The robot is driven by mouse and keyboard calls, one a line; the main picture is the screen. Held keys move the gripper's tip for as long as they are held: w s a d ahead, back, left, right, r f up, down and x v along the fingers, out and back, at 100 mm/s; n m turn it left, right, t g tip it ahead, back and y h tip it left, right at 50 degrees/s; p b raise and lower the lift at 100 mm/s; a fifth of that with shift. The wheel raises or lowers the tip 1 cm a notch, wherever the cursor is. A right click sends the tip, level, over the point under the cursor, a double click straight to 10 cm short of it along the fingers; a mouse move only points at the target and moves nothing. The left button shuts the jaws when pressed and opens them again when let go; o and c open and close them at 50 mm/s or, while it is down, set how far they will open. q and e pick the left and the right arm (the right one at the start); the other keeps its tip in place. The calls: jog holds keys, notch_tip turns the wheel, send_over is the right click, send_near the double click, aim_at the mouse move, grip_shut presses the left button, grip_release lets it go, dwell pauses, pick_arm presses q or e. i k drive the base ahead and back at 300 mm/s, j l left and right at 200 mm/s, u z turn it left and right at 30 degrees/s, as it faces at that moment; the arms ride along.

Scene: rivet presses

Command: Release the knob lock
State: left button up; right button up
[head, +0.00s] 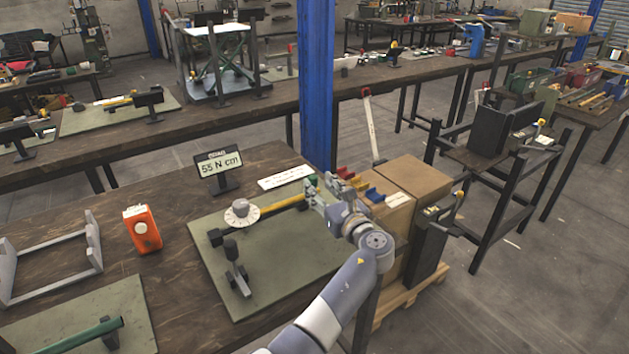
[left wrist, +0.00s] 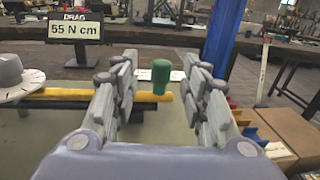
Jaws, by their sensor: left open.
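A grey knob on a white marked dial (head: 241,212) stands on a green mat (head: 207,252); it shows at the left edge of the left wrist view (left wrist: 12,75). A yellow bar (head: 280,206) runs from beside the dial toward my left gripper (head: 320,190). An upright green cylindrical grip (left wrist: 161,75) stands at the bar's right end. My left gripper is open, and in the left wrist view the green grip appears between its two fingers, with no clear contact. Which part is the lock is not clear. My right gripper is out of view.
A display (head: 218,163) reading 55 N cm stands behind the dial. A dark stand (head: 236,270) is on the mat's front. An orange device (head: 142,229) sits left of it. Cardboard boxes (head: 418,178) and a blue post (head: 316,80) stand near the table's right side.

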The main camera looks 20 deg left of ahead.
aim_at(230, 245)
jog(key=k+l, duration=0.45)
jog(key=l, duration=0.25)
jog(key=k+l, duration=0.25)
jog(key=l, duration=0.1)
